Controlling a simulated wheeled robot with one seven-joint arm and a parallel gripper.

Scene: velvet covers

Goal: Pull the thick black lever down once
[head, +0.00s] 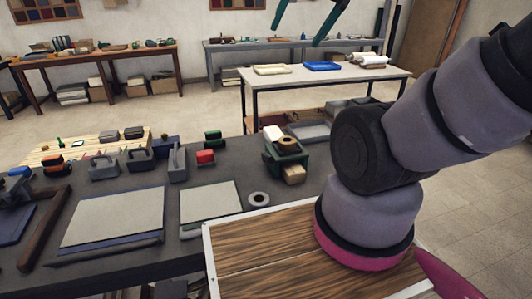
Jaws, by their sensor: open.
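I cannot make out a thick black lever for sure in the head view. My gripper (296,38) shows at the top edge as two dark teal fingers pointing down. They are spread apart with nothing visible between them, so it is open. The top of the gripper is cut off by the frame. In the picture the fingers appear over the far tables; their real distance is hard to tell. My arm fills the right side and hides part of the room.
A dark workbench (182,245) at left holds two pale boards, several blocks and tools, a long brown bar (45,228), a white ring (259,200) and a green box with tape (285,155). A white-topped table (300,77) stands behind. Open floor lies between and at right.

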